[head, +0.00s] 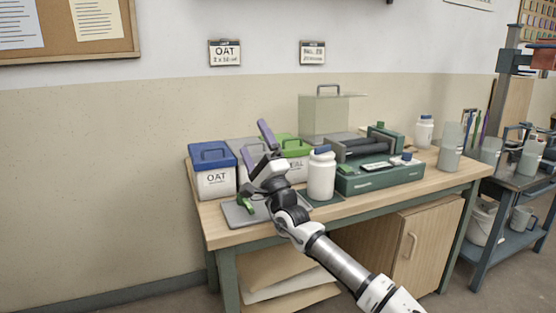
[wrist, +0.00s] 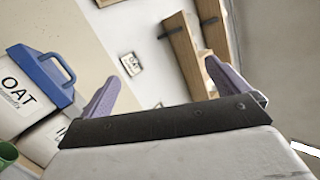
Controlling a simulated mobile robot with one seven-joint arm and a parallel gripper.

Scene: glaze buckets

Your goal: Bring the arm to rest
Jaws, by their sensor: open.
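My gripper (head: 253,138) is raised above the front left part of the wooden workbench (head: 228,224), with its fingers pointing up. Its two purple fingers stand wide apart with nothing between them, as the wrist view (wrist: 162,72) also shows. My arm reaches in from the lower right of the head view. The gripper is in front of the bins and hides part of them. I cannot tell from these frames whether it touches anything.
A blue-lidded OAT bin (head: 215,180) stands left of my gripper, and a green-lidded bin (head: 297,152) behind it. A white jar (head: 321,177) stands close to the right. A green roller machine (head: 378,178) is further right. A grey tray (head: 236,215) lies below.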

